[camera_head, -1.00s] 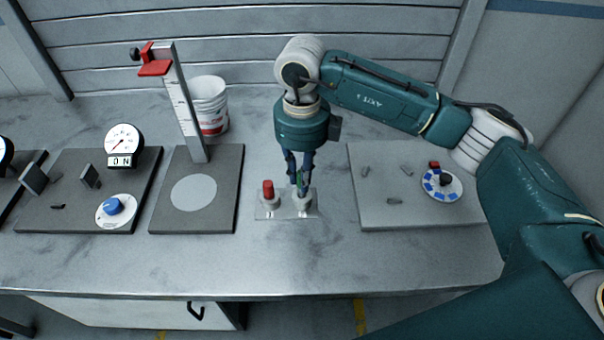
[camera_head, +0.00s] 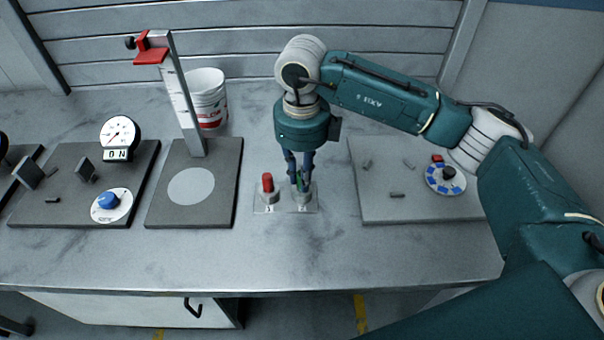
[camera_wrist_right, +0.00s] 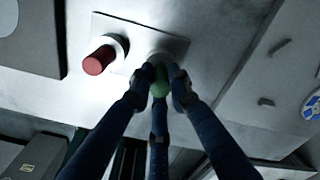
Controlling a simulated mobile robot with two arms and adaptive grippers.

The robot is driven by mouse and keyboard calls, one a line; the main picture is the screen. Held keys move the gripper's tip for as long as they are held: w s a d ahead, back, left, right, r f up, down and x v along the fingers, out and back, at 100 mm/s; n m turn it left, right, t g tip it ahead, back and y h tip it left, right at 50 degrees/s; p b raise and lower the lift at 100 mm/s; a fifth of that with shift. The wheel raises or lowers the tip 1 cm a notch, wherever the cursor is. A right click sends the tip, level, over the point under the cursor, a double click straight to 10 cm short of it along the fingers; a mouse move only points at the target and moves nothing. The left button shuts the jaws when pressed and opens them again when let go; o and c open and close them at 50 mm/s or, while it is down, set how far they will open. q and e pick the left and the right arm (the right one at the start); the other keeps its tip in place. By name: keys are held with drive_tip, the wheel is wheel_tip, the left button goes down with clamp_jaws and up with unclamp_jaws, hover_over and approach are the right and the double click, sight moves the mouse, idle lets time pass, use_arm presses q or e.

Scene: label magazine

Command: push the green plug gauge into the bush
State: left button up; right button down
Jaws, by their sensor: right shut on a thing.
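The green plug gauge (camera_wrist_right: 158,84) is between the fingers of my right gripper (camera_head: 301,184), which is shut on it. In the head view only a thin strip of green (camera_head: 300,181) shows between the fingers. The gauge stands over the right-hand bush (camera_head: 304,200) on a small light plate (camera_head: 286,208). The fingers hide where gauge and bush meet, so I cannot tell how deep it sits. A red plug gauge (camera_head: 267,182) stands upright in the left-hand bush (camera_head: 269,195); it also shows in the wrist view (camera_wrist_right: 98,61). My left gripper is not in view.
A height stand with a red jaw (camera_head: 151,56) rises from a dark base (camera_head: 216,215) on the left, by a white bucket (camera_head: 207,97). A dial gauge (camera_head: 120,138) stands further left. A grey board with a blue-marked dial (camera_head: 445,179) lies right. The front worktop is clear.

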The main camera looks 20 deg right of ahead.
drive_tip(key=shift+f+b, duration=0.35)
drive_tip(key=shift+f, duration=0.15)
drive_tip(key=c, duration=1.5)
unclamp_jaws()
drive_tip(key=shift+c, duration=0.2)
drive_tip(key=shift+r, duration=0.1)
wheel_tip(320, 180, up, 12)
drive_tip(key=shift+r, duration=0.1)
